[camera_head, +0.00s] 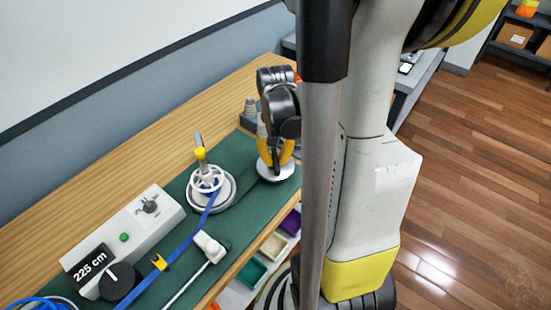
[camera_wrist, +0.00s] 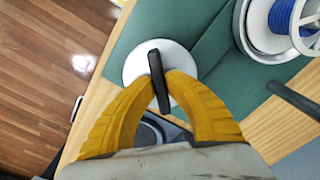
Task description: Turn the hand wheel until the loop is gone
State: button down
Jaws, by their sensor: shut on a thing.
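My gripper (camera_wrist: 163,80), with yellow fingers, is shut on a black bar-shaped handle (camera_wrist: 155,65). The handle stands over a round white disc (camera_wrist: 137,62), which also shows under my gripper in the head view (camera_head: 275,174). Left of it, a white spoked wheel (camera_head: 206,179) tops a spool with blue strap wound on it. A blue strap (camera_head: 184,246) runs from the spool to the front left. I cannot tell which round part is the hand wheel. No clear loop in the strap shows; some blue strap curves at the lower left corner (camera_head: 40,302).
A grey box (camera_head: 124,236) with a green button, a black dial and a "225 cm" display stands on the green mat. A white-headed rod (camera_head: 208,247) lies beside the strap. A grey post with a yellow collar (camera_head: 200,153) rises by the spool. Coloured bins sit below the bench edge.

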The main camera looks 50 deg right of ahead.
jog(key=m, duration=0.6)
jog(key=shift+m, duration=0.3)
dwell(0.4)
jog(key=c, duration=1.4)
grip_release()
jog(key=shift+r, duration=0.1)
notch_tip(320, 180, up, 12)
jog(key=shift+f, duration=0.1)
